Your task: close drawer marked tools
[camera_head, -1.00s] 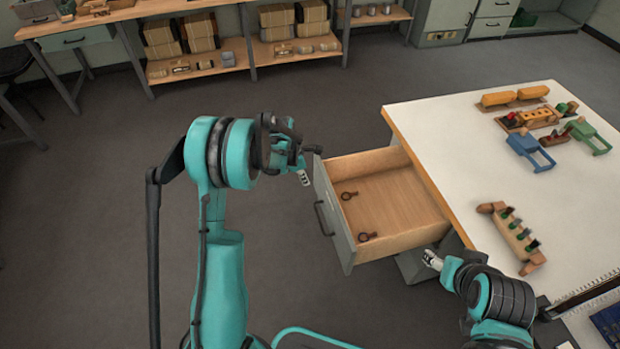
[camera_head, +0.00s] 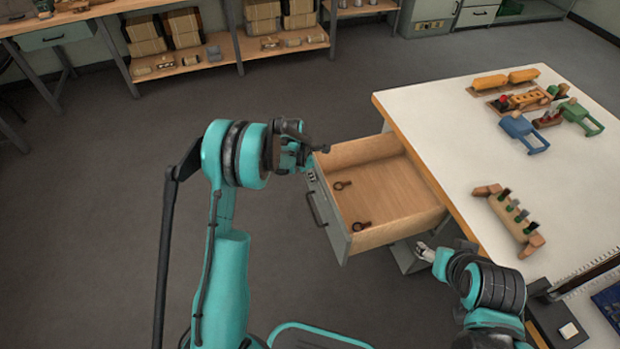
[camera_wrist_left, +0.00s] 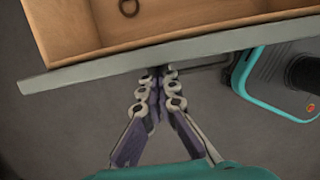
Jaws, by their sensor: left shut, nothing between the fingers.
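A drawer with a grey front (camera_head: 340,233) and a wooden inside stands open from the white-topped workbench (camera_head: 440,137). No marking on its front is readable. Its dark bar handle (camera_head: 314,209) is on the outer face. My left gripper (camera_head: 311,177) is at the front panel, near its far end and beyond the handle. The left wrist view shows its closed, empty fingertips (camera_wrist_left: 163,73) at the edge of the drawer front (camera_wrist_left: 110,72), touching or nearly so. My right gripper (camera_head: 424,251) is beside the drawer's near side, low by the bench; its finger state is unclear.
Two dark ring-headed pieces (camera_head: 361,226) lie in the drawer. Wooden blocks with pegs (camera_head: 514,214) and blue (camera_head: 524,130) and green (camera_head: 580,114) pieces sit on the bench. Shelves with boxes (camera_head: 263,12) line the back wall. The floor left of the drawer is clear.

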